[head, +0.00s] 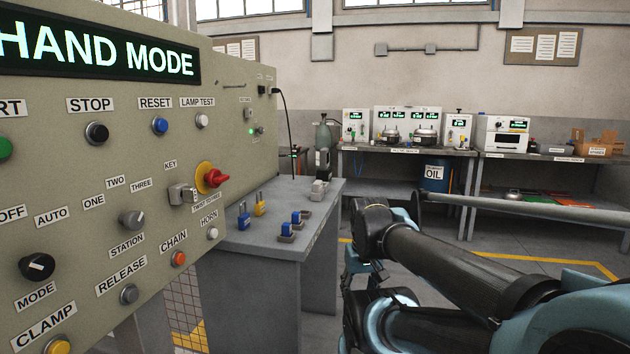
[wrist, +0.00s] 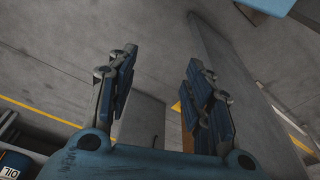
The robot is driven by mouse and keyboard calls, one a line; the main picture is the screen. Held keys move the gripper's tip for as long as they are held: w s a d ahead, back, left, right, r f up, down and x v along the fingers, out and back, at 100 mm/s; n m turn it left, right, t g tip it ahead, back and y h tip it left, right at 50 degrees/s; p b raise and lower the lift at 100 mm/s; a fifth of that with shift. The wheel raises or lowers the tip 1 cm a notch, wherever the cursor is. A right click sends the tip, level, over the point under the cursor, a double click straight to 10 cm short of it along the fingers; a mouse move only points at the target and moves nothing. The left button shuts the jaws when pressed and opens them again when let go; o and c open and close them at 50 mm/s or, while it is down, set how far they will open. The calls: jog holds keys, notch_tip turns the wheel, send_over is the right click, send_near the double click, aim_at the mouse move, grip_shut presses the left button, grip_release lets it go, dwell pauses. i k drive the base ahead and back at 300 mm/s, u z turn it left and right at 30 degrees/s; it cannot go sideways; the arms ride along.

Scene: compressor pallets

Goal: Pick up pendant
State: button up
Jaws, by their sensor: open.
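I cannot pick out the pendant for certain. A small pale grey item (head: 318,190) lies on the grey bench (head: 268,240) in the head view, near the lower end of a black cable (head: 287,115) hanging from the panel. It is too small to identify. My gripper (wrist: 157,68) is open and empty in the wrist view, with dark blue fingers spread apart above the floor. In the head view my gripper is partly hidden behind my own arm, to the right of the bench. No pendant shows between the fingers.
A large control panel (head: 110,185) with buttons and knobs fills the left. Blue padlocks (head: 243,215) and a yellow padlock (head: 260,204) stand on the bench. A back workbench (head: 400,151) holds instruments, with a blue oil drum (head: 436,174) below. Open floor lies between.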

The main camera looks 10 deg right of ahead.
aim_at(324, 152)
jog(key=z, duration=0.05)
jog(key=k, duration=0.65)
jog(key=z, duration=0.4)
jog(key=i, duration=0.7)
jog(key=z, duration=0.45)
jog(key=i, duration=1.1)
jog(key=u, duration=0.8)
jog(key=i, duration=0.4)
jog(key=u, duration=0.15)
